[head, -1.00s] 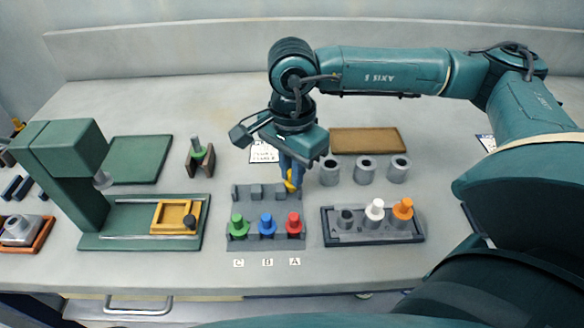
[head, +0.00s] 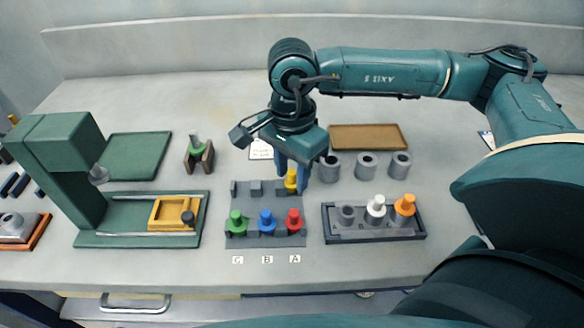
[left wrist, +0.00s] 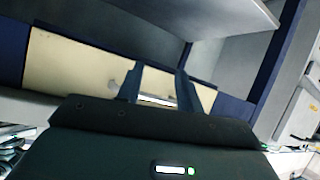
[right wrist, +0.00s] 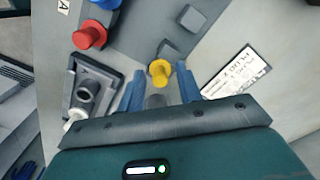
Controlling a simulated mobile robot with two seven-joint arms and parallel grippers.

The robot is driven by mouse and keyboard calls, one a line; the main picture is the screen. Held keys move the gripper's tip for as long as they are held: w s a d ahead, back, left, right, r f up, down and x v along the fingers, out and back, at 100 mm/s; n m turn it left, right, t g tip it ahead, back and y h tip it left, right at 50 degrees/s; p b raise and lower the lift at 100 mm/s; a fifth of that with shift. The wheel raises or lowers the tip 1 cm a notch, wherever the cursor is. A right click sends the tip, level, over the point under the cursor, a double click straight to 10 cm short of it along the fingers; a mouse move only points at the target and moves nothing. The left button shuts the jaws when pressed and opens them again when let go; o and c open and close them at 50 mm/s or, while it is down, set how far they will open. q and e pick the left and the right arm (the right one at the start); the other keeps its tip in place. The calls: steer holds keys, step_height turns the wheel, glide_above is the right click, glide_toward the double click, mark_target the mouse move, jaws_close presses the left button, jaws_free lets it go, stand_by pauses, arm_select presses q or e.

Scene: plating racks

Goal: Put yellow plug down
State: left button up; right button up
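The yellow plug (head: 291,181) stands at the right end of the back row of the grey rack (head: 272,214), behind the red plug (head: 294,219). My right gripper (head: 291,172) is above it with its fingers apart on either side. In the right wrist view the yellow plug (right wrist: 159,71) lies between the open fingertips (right wrist: 160,80), with a gap on both sides. Its lower part is partly hidden. The blue plug (head: 267,221) and green plug (head: 237,222) stand in the front row. My left gripper (left wrist: 160,78) is open and empty, away from the rack.
A dark tray (head: 377,237) with a white plug (head: 376,206) and orange plug (head: 404,205) stands to the right. Several grey cylinders (head: 366,165) stand close right of my right gripper. A green press (head: 70,170) is on the left. The table's front middle is clear.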

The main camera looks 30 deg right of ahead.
mark_target(292, 172)
steer(key=shift+r+p, duration=0.7)
steer(key=shift+r, duration=0.25)
step_height(292, 172, up, 11)
